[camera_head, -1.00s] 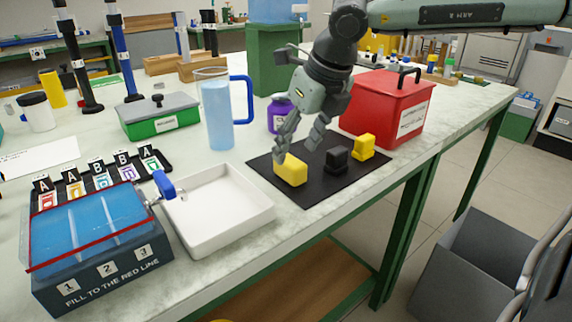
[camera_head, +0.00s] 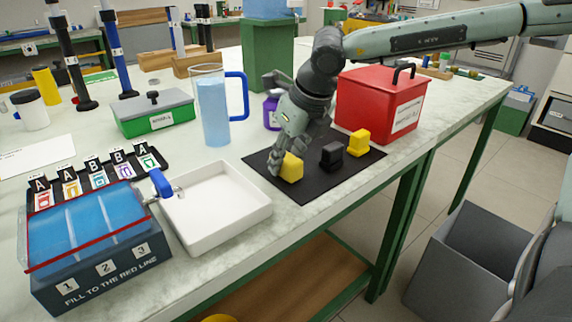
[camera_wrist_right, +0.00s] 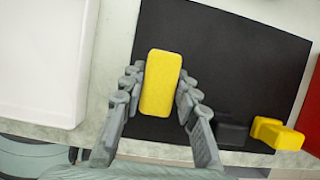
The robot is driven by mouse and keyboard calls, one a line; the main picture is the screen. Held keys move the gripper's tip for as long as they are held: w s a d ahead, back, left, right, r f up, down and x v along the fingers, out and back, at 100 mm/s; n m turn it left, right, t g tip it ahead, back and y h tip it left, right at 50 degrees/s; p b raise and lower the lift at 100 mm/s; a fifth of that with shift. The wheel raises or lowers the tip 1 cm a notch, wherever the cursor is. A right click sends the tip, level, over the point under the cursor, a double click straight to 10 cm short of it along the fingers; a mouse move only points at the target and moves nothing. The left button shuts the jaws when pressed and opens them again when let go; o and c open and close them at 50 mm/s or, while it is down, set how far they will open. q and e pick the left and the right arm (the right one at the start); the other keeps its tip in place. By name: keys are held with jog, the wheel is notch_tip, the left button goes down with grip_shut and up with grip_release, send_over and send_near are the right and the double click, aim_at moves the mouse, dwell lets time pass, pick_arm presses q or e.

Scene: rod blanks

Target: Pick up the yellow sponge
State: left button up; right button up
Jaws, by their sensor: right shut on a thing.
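The yellow sponge (camera_head: 291,168) is a small block on the left part of the black mat (camera_head: 310,190). My right gripper (camera_head: 287,165) comes down over it from above. In the right wrist view the sponge (camera_wrist_right: 160,83) lies between the two fingers of my right gripper (camera_wrist_right: 160,100), one on each long side, and they are shut on it. The sponge looks to be at the mat's surface; I cannot tell whether it is lifted. My left gripper is not in view.
A black block (camera_head: 331,155) and another yellow piece (camera_head: 359,142) stand on the mat to the right. A red box (camera_head: 378,105), a purple jar (camera_head: 271,112) and a water pitcher (camera_head: 211,110) stand behind.

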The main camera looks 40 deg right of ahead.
jog(key=shift+c, duration=0.5)
jog(key=shift+r, duration=0.1)
